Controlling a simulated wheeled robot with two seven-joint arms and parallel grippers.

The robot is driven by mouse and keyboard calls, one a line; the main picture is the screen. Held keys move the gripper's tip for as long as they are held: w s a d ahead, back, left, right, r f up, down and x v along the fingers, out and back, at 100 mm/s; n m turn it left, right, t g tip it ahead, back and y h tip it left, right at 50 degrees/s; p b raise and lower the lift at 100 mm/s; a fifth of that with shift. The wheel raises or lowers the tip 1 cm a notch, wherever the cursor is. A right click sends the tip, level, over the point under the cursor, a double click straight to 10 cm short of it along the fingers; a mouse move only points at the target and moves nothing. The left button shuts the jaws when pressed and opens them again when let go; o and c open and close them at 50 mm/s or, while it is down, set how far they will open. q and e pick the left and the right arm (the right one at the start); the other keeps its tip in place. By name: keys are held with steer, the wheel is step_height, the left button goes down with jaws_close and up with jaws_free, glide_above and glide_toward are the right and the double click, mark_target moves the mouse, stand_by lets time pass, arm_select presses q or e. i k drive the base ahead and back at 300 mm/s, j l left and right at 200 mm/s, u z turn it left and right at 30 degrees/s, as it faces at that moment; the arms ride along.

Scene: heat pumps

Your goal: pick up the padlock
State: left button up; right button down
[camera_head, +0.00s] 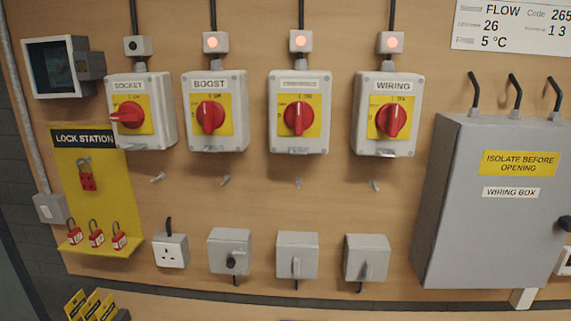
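Several red padlocks stand in a row on the yellow ledge of the lock station (112,195) at the lower left. The left padlock (75,236), the middle padlock (97,238) and the right padlock (119,240) are upright with their shackles up. A red lockout hasp (87,178) hangs on the yellow panel above them. Neither of my grippers shows in the head view.
Switch boxes labelled socket (151,128), boost (231,130) and wiring (404,130) are on the wall, with another between them. A large grey wiring box (460,230) stands out at the right. Yellow tags (90,304) lie below the station.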

mark_target(75, 237)
steer(key=u, duration=1.4)
